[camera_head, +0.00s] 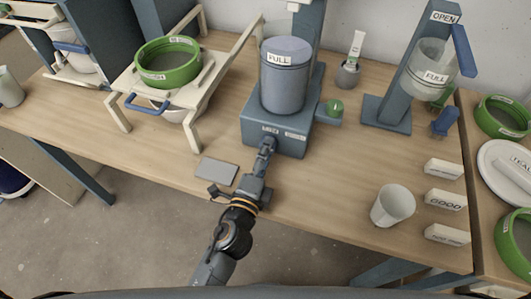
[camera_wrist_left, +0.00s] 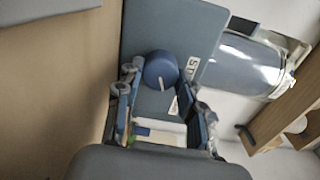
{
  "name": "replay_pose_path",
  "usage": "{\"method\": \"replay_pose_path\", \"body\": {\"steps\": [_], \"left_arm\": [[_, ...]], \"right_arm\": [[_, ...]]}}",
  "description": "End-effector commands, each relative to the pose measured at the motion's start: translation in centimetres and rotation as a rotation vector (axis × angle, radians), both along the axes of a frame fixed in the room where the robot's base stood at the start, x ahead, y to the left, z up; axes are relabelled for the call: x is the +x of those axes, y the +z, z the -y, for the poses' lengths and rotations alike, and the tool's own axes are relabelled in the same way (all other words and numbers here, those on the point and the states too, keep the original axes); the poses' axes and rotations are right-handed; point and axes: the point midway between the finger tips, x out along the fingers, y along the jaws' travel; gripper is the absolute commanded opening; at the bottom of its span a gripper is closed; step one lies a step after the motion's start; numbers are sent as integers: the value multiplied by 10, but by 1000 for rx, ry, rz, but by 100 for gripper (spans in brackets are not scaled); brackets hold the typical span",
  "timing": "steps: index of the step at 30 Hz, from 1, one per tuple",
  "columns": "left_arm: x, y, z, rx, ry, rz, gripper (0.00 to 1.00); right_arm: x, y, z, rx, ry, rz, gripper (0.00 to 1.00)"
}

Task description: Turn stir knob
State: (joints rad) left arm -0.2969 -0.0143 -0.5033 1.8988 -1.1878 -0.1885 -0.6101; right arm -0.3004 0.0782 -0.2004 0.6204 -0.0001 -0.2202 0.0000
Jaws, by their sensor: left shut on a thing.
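The stir knob is a round blue knob with a white line mark, clear in the left wrist view (camera_wrist_left: 160,68). It sits on the front of a blue-grey base (camera_head: 294,142), which carries a grey bucket labelled FULL (camera_head: 284,85). My left gripper (camera_head: 267,146) reaches the base front from below and is shut on the knob. In the left wrist view the fingertips (camera_wrist_left: 160,75) lie on either side of the knob. In the head view the fingers largely hide the knob. My right gripper is not in view.
A grey plate (camera_head: 216,170) lies left of my gripper. A white cup (camera_head: 392,206) and white label blocks (camera_head: 445,200) stand to the right. A green-rimmed sieve (camera_head: 168,62) rests on a frame at left. A blue stand (camera_head: 395,100) holds another FULL container. The table front is mostly free.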

Motion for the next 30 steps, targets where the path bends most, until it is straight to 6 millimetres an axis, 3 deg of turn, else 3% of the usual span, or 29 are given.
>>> {"method": "replay_pose_path", "body": {"steps": [9, 26, 27, 30], "left_arm": [[0, -1, 0, -124, 0, -42, 7], [0, 0, 0, -153, 0, -51, 7], [0, 0, 0, -153, 0, -51, 42], [0, 0, 0, -153, 0, -51, 61]], "right_arm": [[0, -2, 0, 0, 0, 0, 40], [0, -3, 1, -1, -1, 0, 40], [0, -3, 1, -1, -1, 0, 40], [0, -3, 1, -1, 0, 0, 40]]}}
